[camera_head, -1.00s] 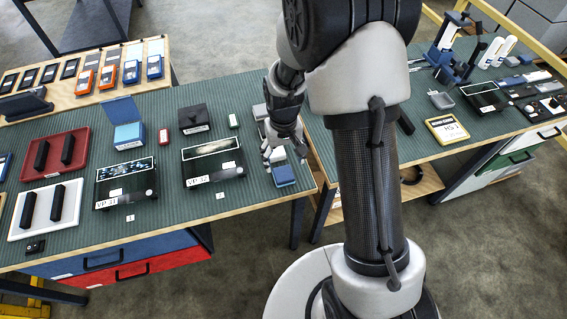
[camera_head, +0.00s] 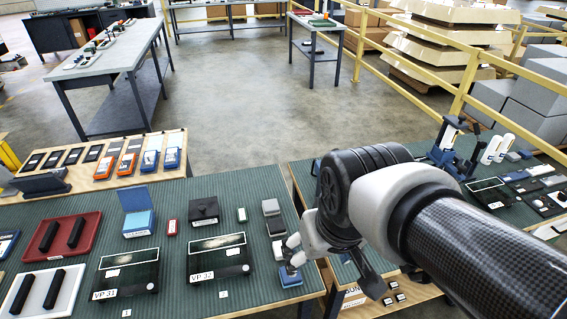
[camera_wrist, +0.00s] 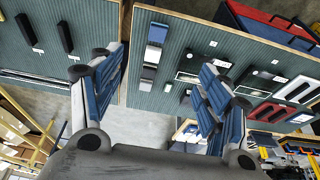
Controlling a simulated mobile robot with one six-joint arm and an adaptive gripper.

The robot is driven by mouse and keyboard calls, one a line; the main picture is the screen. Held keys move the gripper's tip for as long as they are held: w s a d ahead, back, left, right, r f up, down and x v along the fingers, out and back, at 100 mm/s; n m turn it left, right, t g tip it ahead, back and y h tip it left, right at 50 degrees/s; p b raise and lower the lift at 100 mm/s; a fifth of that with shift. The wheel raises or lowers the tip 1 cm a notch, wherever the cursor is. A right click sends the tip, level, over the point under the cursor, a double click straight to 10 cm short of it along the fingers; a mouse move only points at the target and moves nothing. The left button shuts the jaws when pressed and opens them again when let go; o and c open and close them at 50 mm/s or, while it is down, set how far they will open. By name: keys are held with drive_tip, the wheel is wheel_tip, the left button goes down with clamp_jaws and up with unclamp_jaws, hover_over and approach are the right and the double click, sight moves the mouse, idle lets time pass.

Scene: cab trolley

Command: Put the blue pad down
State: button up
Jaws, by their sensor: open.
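The blue pad (camera_head: 290,278) lies flat on the green ribbed mat near the front right corner of the left table (camera_head: 250,290). It also shows in the wrist view (camera_wrist: 157,33), past my fingertips and clear of them.
A gap separates this table from the right one (camera_head: 350,270). Mat between the pad and VP 32 is bare.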

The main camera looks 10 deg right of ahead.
drive_tip(key=shift+t, duration=0.5)
drive_tip(key=s, duration=0.3)
drive_tip(key=s+r, duration=0.1)
drive_tip(key=s, duration=0.1)
drive_tip(key=shift+s+r, duration=0.2)
drive_tip(key=shift+s, duration=0.2)
drive_tip(key=shift+o, duration=0.4)
drive_tip(key=shift+w, duration=0.1)
